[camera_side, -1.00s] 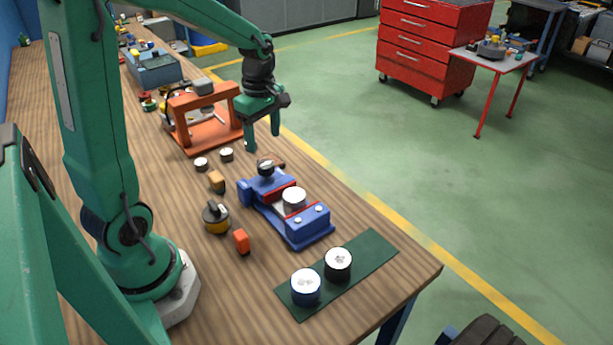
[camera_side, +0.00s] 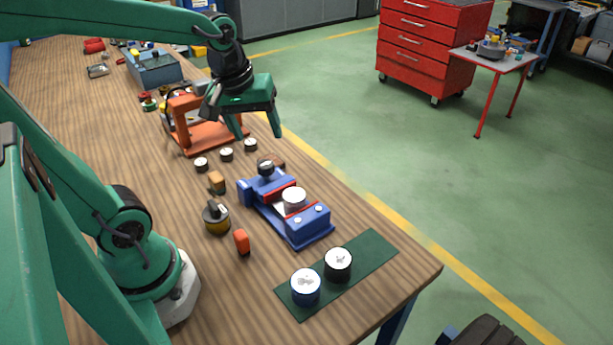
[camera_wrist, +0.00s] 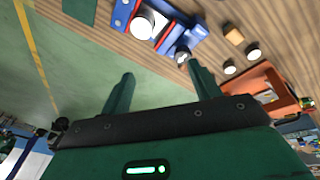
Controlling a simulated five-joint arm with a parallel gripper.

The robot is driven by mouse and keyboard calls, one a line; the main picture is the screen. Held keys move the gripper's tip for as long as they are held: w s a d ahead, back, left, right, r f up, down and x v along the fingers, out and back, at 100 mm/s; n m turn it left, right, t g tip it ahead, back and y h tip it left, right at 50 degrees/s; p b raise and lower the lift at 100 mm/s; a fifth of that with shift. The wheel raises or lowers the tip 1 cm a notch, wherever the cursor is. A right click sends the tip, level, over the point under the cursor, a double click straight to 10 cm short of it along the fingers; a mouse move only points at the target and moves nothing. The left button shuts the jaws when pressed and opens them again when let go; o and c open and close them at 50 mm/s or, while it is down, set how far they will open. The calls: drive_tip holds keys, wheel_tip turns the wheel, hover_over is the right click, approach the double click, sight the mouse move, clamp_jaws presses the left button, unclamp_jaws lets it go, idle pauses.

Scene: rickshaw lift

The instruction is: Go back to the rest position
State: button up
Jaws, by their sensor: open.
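My gripper (camera_side: 257,132) is raised over the back edge of the wooden bench, beside the orange press. Its two fingers are apart with nothing between them; they also show spread and empty in the wrist view (camera_wrist: 160,74). Below the fingers, a small silver-topped disc (camera_side: 250,145) stands on the bench. Two like discs stand to its left, a middle one (camera_side: 227,154) and a left one (camera_side: 201,163). A blue vise (camera_side: 311,222) with red jaws holds a silver-topped cylinder (camera_side: 294,197). The vise also shows at the top of the wrist view (camera_wrist: 122,14).
The orange press (camera_side: 207,139) stands close by the gripper. A dark green mat (camera_side: 365,255) bears a blue (camera_side: 306,288) and a black cylinder (camera_side: 338,266).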

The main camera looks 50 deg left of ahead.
drive_tip(key=s+d+r+m+t, duration=0.2)
drive_tip(key=s+d+m, duration=0.2)
drive_tip(key=m, duration=0.5)
drive_tip(key=shift+s+h, duration=0.3)
drive_tip(key=shift+s, duration=0.5)
